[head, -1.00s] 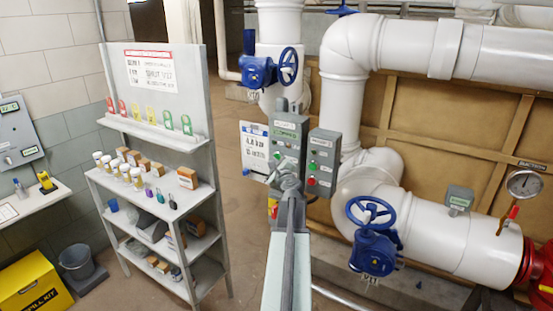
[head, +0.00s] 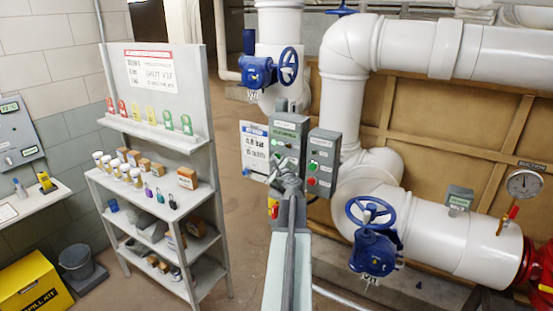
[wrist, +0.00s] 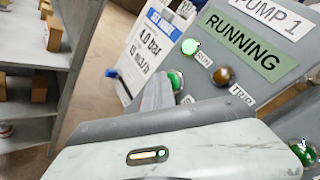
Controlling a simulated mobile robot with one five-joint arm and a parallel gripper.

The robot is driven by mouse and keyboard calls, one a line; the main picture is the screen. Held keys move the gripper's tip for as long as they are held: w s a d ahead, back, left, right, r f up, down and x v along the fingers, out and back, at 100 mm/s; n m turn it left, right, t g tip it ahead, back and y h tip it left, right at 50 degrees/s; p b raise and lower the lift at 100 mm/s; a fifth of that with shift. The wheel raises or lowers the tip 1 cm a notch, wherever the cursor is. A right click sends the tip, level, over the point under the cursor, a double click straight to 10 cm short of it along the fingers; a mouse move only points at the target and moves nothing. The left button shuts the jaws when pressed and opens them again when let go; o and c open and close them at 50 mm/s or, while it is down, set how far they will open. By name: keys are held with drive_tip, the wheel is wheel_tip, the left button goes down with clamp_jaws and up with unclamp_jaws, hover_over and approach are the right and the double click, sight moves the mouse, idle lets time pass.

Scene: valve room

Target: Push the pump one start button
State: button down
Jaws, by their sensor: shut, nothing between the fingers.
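The pump one panel (head: 290,125) is a grey box near the middle of the head view. In the wrist view its sign (wrist: 243,42) reads RUNNING on green under PUMP 1. A green lamp (wrist: 189,46) glows below the sign's left end, with a dark amber lamp (wrist: 225,77) to its right. A green button (wrist: 175,79) shows just beyond my fingertips, partly hidden by them. My gripper (wrist: 160,88) is shut and empty, close in front of the panel; it also shows in the head view (head: 282,172). I cannot tell whether the tips touch the button.
A second grey panel (head: 323,150) with a green and a red button stands just right. A notice board (head: 254,145) stands left of pump one's panel. A shelf unit (head: 207,190) with small goods is farther left. White pipes and a blue handwheel (head: 371,211) fill the right.

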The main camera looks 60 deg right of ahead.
drive_tip(key=shift+a, duration=0.85)
drive_tip(key=a, duration=0.5)
idle(0.3)
idle(0.6)
